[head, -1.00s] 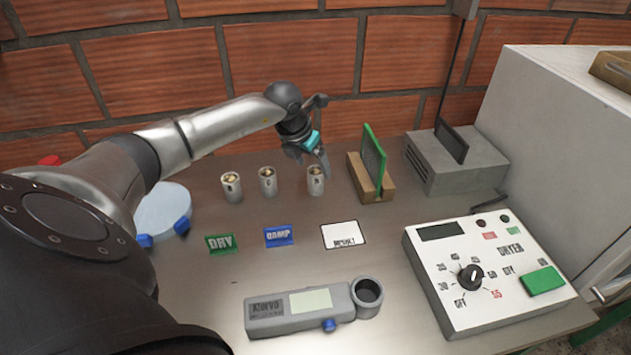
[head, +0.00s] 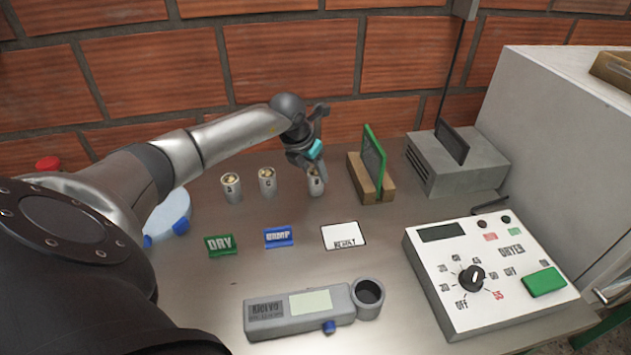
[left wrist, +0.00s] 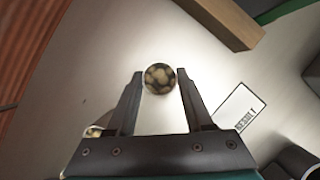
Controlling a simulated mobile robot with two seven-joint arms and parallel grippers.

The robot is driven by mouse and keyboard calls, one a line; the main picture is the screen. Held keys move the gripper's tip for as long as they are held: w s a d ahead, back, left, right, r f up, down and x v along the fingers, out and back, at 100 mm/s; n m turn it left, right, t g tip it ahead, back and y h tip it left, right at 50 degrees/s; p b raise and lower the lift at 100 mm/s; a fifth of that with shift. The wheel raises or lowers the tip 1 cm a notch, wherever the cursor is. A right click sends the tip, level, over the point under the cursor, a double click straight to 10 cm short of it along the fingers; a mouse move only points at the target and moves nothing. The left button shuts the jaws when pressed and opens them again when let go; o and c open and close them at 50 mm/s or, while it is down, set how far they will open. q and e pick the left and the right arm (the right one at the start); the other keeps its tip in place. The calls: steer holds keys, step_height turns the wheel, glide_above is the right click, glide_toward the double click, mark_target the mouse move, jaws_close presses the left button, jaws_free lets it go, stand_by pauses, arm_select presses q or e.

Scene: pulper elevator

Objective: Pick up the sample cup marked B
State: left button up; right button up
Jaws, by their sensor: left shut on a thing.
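Three small grey cups with pale brown contents stand in a row at the back of the table. The right cup (head: 316,186) carries a small letter, too blurred to tell surely as A or B. My left gripper (head: 317,172) is over this cup from above and shut on it; the cup looks upright. In the left wrist view its round top (left wrist: 159,79) shows between the two fingertips. The middle cup (head: 268,184) seems marked C. The left cup (head: 231,187) has an unclear letter. My right gripper is not in view.
A wooden block with a green-edged panel (head: 372,165) stands close right of the held cup. DRY (head: 220,245) and blue (head: 278,237) signs and a white RESULT card (head: 343,236) lie in front. A grey meter (head: 300,308) and dryer panel (head: 485,270) are nearer.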

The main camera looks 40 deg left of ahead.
arm_select(q)
jaws_close()
steer(key=shift+r, duration=0.15)
